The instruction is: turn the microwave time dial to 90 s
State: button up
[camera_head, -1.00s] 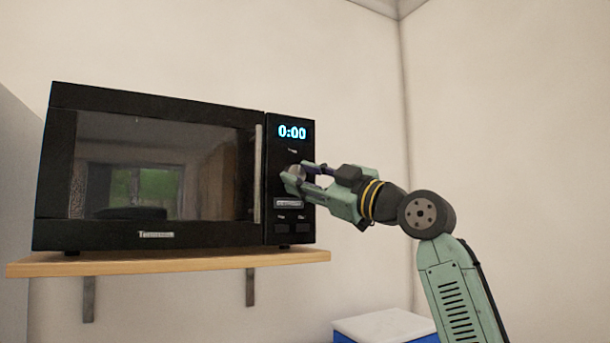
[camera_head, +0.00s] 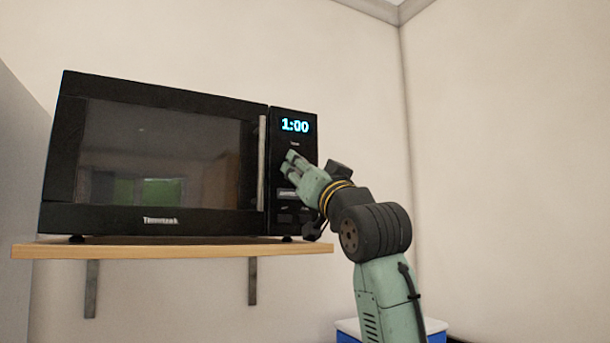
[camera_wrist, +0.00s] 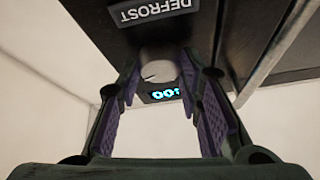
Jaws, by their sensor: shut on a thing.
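The black microwave (camera_head: 160,165) stands on a wooden shelf, its door closed. Its display (camera_head: 295,125) reads 1:00 in cyan digits. My gripper (camera_head: 290,163) is at the control panel below the display, and its fingers cover the time dial there. In the wrist view the round, pale time dial (camera_wrist: 157,70) sits between the purple-padded fingers, and my gripper (camera_wrist: 160,85) is shut on it. A dark line marks the dial's face. The display (camera_wrist: 166,94) shows beyond the dial, partly hidden. The DEFROST button (camera_wrist: 150,10) is close to the dial.
The silver door handle (camera_head: 262,163) is just left of my gripper. The wooden shelf (camera_head: 140,250) hangs on wall brackets. A white-lidded blue box (camera_head: 347,327) is low behind my arm. Bare wall and free room lie to the right.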

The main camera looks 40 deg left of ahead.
jog(key=shift+s+a+m+t+h, duration=0.1)
jog(key=shift+m+t+h, duration=0.65)
jog(key=shift+m, duration=0.85)
jog(key=shift+s+m+t+h, duration=0.1)
jog(key=shift+m+t+h, duration=0.45)
jog(key=shift+m+t, duration=0.75)
jog(key=shift+m+g, duration=0.25)
jog(key=shift+m, duration=0.35)
jog(key=o, duration=1.2)
jog(key=shift+c, duration=0.2)
jog(key=v, duration=1.2)
jog(key=shift+r, duration=0.15)
jog(key=shift+s, duration=0.1)
